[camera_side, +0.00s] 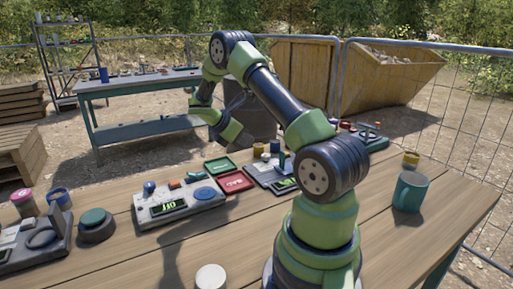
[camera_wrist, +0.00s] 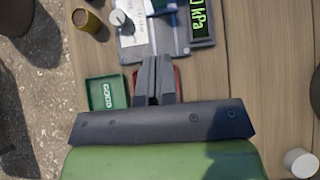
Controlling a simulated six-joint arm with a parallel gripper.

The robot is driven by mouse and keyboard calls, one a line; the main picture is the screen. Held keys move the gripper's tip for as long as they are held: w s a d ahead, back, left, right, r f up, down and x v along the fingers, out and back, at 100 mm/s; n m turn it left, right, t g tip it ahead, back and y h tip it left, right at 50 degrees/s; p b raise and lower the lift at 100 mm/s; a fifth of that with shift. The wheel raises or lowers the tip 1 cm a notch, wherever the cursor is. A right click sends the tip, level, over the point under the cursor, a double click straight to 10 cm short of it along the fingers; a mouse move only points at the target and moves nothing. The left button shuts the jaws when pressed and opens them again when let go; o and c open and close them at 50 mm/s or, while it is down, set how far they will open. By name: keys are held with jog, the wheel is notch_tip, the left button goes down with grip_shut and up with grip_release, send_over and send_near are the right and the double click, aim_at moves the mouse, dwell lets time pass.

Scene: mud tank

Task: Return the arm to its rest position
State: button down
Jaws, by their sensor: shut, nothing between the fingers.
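My gripper (camera_wrist: 156,62) shows in the wrist view with its two grey fingers together and nothing between them. The fingers cover much of the red tray (camera_wrist: 173,82), which lies behind them. In the side view my arm is bent up and over, with its green wrist end hanging above the far side of the table, near the green tray (camera_side: 220,166) and the red tray (camera_side: 237,183). The fingertips are hard to make out there. The gripper appears apart from the things below it.
A panel with an OFF display (camera_side: 178,207) and a kPa gauge unit (camera_side: 270,173) stand on the wooden table. A dark round button (camera_side: 96,226) is at left. The air above the table is free.

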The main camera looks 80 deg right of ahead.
jog(key=shift+w+a+r, duration=0.25)
jog(key=shift+a+r, duration=0.05)
jog(key=shift+r, duration=0.05)
jog(key=w+a+r+m+t+y, duration=0.2)
jog(key=a+r+m+t, duration=0.4)
jog(key=a+r, duration=0.75)
jog(key=s+a+r+m+t+y, duration=0.2)
jog(key=s+a+m+t+y, duration=0.1)
jog(key=a, duration=0.6)
jog(key=s+a+r+m+t+y, duration=0.1)
jog(key=s+a+m+t+y, duration=0.2)
jog(key=s+a, duration=0.3)
jog(key=a+m+t, duration=0.1)
jog(key=a, duration=0.3)
jog(key=shift+s+a+r+t+y, duration=0.15)
jog(key=shift+s+r+t+y, duration=0.15)
jog(key=shift+s+r+t, duration=0.1)
dwell(0.7)
